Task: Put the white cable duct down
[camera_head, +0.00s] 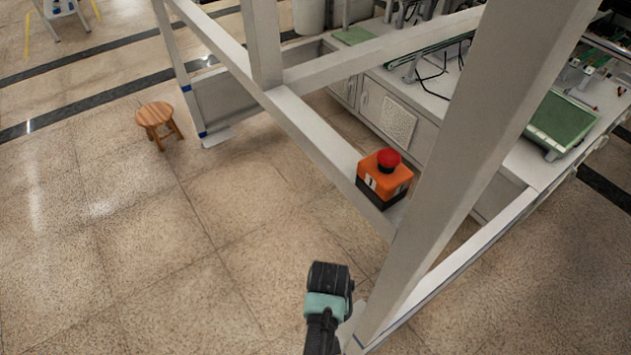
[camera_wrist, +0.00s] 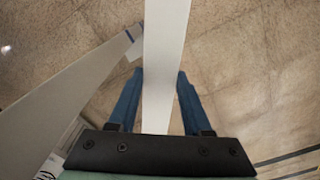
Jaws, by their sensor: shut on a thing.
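The white cable duct (camera_wrist: 165,40) shows in the wrist view as a long, flat white bar. It runs from the top edge down between the two blue fingers of my gripper (camera_wrist: 158,82). My gripper is shut on the duct, with a finger along each side. In the head view, the black and teal end of my arm is at the bottom middle, beside the foot of the pale frame post. My fingertips are hidden there, and I cannot clearly tell the duct from the pale frame parts behind.
A pale gantry frame (camera_head: 310,135) crosses the head view, with an orange box with a red button (camera_head: 385,178) on its beam. A wooden stool (camera_head: 157,122) stands at left. A workbench (camera_head: 420,120) with equipment is behind the frame. Tiled floor (camera_head: 130,250) at left is clear.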

